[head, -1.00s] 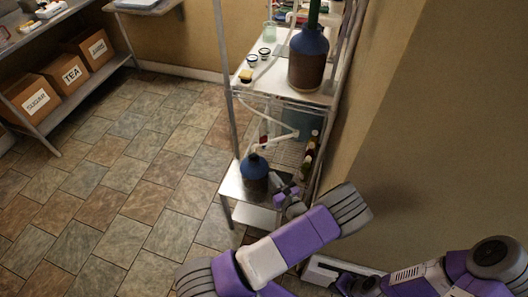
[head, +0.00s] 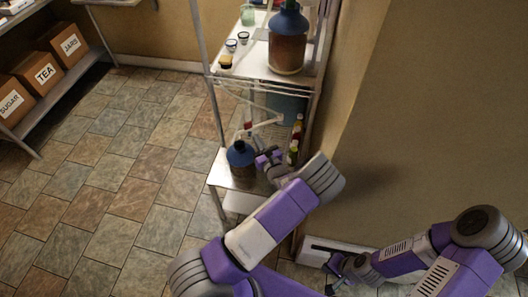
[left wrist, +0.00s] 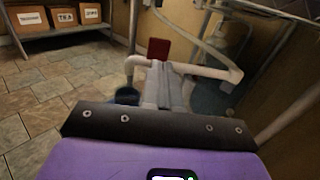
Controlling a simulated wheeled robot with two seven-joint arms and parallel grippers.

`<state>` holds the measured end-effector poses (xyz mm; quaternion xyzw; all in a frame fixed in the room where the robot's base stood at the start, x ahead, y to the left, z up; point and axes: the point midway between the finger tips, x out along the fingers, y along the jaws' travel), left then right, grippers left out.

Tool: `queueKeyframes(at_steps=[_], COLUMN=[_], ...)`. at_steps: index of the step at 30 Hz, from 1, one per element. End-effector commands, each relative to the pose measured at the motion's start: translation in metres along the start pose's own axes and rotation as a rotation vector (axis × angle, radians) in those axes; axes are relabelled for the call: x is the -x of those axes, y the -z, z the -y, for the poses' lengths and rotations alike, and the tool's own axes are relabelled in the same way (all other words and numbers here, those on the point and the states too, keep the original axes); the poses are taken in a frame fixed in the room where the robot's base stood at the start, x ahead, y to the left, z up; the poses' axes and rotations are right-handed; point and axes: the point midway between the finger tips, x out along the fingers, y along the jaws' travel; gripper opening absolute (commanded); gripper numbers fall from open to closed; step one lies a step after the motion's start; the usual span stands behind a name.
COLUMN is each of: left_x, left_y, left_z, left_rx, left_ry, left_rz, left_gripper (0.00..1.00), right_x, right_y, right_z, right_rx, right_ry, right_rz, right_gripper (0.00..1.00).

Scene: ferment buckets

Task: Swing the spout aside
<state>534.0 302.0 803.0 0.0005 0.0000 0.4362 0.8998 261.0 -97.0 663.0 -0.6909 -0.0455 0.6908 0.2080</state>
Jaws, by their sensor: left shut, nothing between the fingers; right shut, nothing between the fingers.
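A blue-topped brown jug (head: 242,165) stands on the rack's low shelf in the head view. A white spout (head: 265,122) reaches from above the jug to the right. It also crosses the left wrist view as a white pipe (left wrist: 205,71), with one end bent down at left. My left gripper (head: 266,158) is shut and empty, right of the jug's top. In the left wrist view its fingers (left wrist: 162,82) are close together, in front of the spout; I cannot tell whether they touch it. My right gripper (head: 333,268) is low near the wall, shut and empty.
A larger blue-topped jug (head: 287,42) stands on the upper shelf (head: 250,68) with small cups. Bottles (head: 296,130) stand at the right of the lower level. A rack post (head: 206,80) rises at left. The tiled floor (head: 140,160) is open.

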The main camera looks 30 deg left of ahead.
Motion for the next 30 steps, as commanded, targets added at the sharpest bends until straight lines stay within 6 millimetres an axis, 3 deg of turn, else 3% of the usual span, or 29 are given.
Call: queueKeyframes(at_steps=[3,10,30], left_x=[-0.024,-0.051,-0.062], left_y=[0.001,0.001,0.0], left_z=[0.0,0.0,-0.001], left_rx=[0.003,0.002,0.001], left_ry=[-0.002,-0.001,-0.001], left_rz=[0.001,0.0,0.0], left_gripper=[0.0,0.0,0.0], right_x=[-0.006,-0.011,-0.011], right_y=[0.0,0.0,0.0], right_z=[-0.002,-0.004,-0.004], right_rx=[0.0,0.0,0.0], right_ry=[0.0,0.0,0.0], right_rz=[0.0,0.0,0.0], right_gripper=[0.0,0.0,0.0])
